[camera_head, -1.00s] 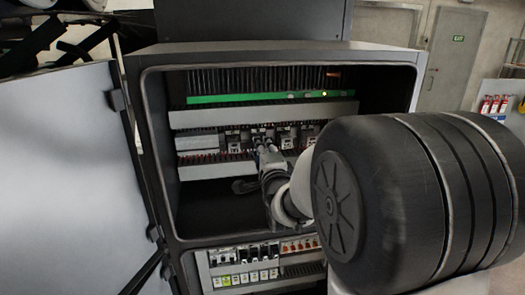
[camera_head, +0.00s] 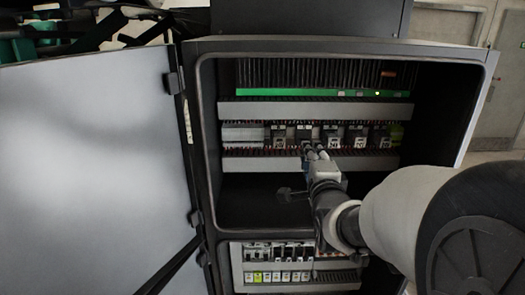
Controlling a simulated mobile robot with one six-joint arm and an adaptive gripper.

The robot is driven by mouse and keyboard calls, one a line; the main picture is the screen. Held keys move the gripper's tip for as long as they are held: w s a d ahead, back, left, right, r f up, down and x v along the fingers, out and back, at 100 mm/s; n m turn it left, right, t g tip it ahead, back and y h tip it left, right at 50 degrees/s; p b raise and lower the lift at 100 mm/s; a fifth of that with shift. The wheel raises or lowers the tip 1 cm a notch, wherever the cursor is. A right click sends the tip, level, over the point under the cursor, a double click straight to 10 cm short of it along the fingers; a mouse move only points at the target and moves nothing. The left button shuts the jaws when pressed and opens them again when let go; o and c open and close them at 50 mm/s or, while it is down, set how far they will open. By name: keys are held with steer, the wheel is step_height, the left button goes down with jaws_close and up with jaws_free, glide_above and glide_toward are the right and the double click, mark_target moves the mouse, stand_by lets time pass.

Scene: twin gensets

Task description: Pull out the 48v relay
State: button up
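A row of several small relays runs along the middle of the open cabinet, among them one at the left (camera_head: 278,137), one in the middle (camera_head: 330,135) and one further right (camera_head: 355,136). Their markings are too small to read, so I cannot tell which is the 48v relay. My gripper (camera_head: 315,151) points into the cabinet at the lower edge of this row, just below the second and third relays from the left. Its two fingertips look slightly apart. I cannot tell whether they touch a relay or hold anything between them.
The cabinet door (camera_head: 90,180) stands open at the left. Grey wire ducts run above (camera_head: 310,110) and below (camera_head: 250,163) the relays. A green strip (camera_head: 300,92) lies higher up. A lower panel (camera_head: 290,265) holds breakers. The cabinet's right wall is close to my arm.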

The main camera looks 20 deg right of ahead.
steer(key=b+v, duration=0.9)
steer(key=v, duration=0.7)
stand_by(0.5)
